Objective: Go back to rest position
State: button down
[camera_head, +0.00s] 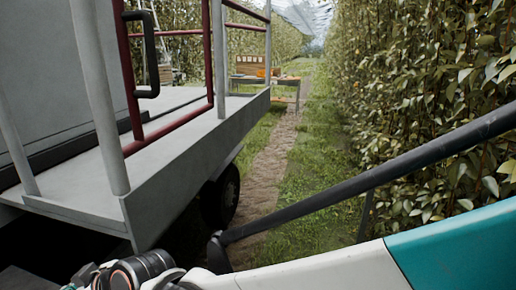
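The end section of my arm (138,270) shows at the bottom left, cut off by the lower picture edge. It has dark, ringed and metallic parts. The fingertips cannot be made out, so I cannot tell whether my gripper is open or shut, or whether it holds anything. No pear can be made out in this view.
A grey platform (165,150) with red and grey rails fills the left, above a black wheel (221,195). A dark bar (370,178) crosses the right. A leafy hedge (425,95) lines the right. A dirt path (268,165) leads to a table (283,82) with a wooden crate (250,63).

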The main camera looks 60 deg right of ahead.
jog(key=s+d+m+g+h, duration=0.2)
jog(key=s+d+g, duration=0.1)
jog(key=s, duration=0.7)
jog(key=shift+s+d+r+m+g+h, duration=0.15)
jog(key=shift+s+r+m+g+h, duration=0.1)
jog(key=shift+m+g+h, duration=0.2)
